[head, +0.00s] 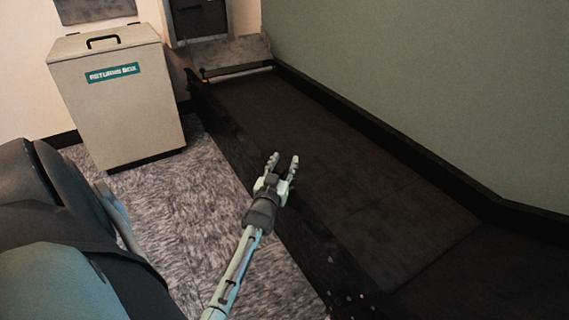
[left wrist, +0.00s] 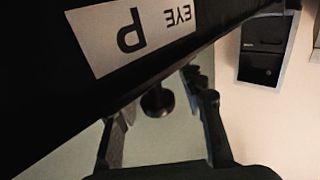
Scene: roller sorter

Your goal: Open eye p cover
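The eye p label (left wrist: 140,32) is a pale plate with dark lettering, upside down in the left wrist view, on a dark edge. Below it, a dark round knob-like part (left wrist: 157,101) stands on a pale grey-green panel (left wrist: 165,140); I cannot tell whether this is the cover. My left gripper (head: 283,159) is over the near side of the dark conveyor in the head view. It also shows in the left wrist view (left wrist: 161,96), its fingers apart and empty on either side of the knob-like part. My right gripper is out of view.
The dark conveyor bed (head: 330,170) runs back along a green wall (head: 430,80) with a black kerb. A beige returns box (head: 120,110) stands at the back left. Grey carpet (head: 190,200) is clear between it and the conveyor.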

